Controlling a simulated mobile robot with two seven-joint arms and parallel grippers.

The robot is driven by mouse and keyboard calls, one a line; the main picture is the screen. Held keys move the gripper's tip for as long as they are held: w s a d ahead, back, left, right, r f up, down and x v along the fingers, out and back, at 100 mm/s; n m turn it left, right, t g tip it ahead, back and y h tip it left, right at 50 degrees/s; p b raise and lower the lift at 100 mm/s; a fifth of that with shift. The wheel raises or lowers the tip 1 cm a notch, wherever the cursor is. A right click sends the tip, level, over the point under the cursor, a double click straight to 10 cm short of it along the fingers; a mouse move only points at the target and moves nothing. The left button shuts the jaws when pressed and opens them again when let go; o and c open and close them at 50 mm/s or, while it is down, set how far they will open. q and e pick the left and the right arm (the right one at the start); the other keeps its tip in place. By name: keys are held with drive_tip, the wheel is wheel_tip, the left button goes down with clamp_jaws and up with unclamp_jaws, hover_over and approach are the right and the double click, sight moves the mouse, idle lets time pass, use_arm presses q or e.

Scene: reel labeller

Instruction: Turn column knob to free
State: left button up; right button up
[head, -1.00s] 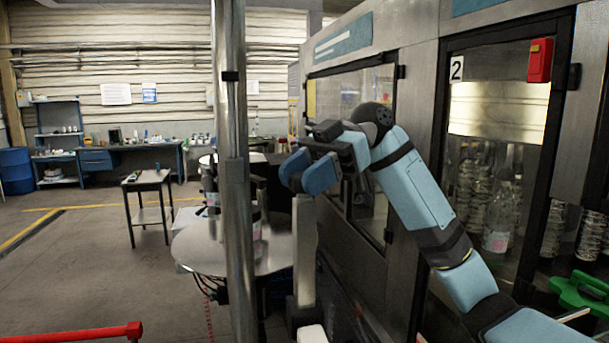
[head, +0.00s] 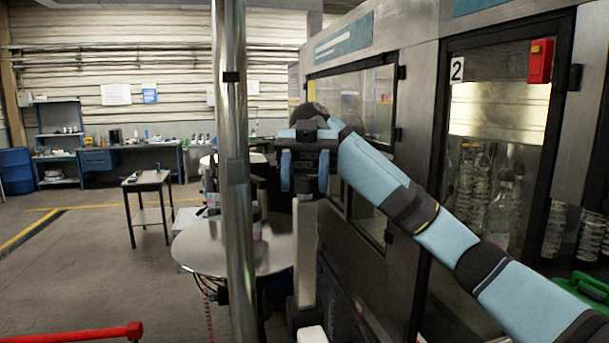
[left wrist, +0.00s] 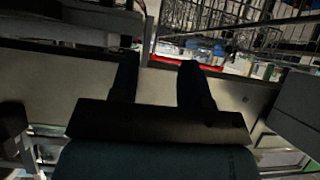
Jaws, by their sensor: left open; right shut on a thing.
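The light grey column (head: 304,250) stands beside the machine in the head view. My right gripper (head: 305,188) is at its top, with its two blue fingers pointing down on either side of the upper end. It is shut on the column knob, which is mostly hidden between the fingers, so I cannot read its setting. My left gripper is outside the head view. In the left wrist view, my left gripper (left wrist: 158,62) has its two dark fingers apart with nothing between them.
A bright metal pole (head: 231,200) stands upright left of the column. A round metal table (head: 200,248) lies behind it. The labelling machine (head: 420,120), with glass doors, fills the right side. A red rail (head: 80,334) crosses the lower left.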

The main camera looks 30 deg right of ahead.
drive_tip(key=shift+f+n+h, duration=0.1)
drive_tip(key=shift+n+h, duration=0.3)
drive_tip(key=shift+h, duration=0.1)
drive_tip(key=o, duration=0.9)
drive_tip(key=shift+m+y, duration=0.4)
drive_tip(key=shift+y, duration=0.1)
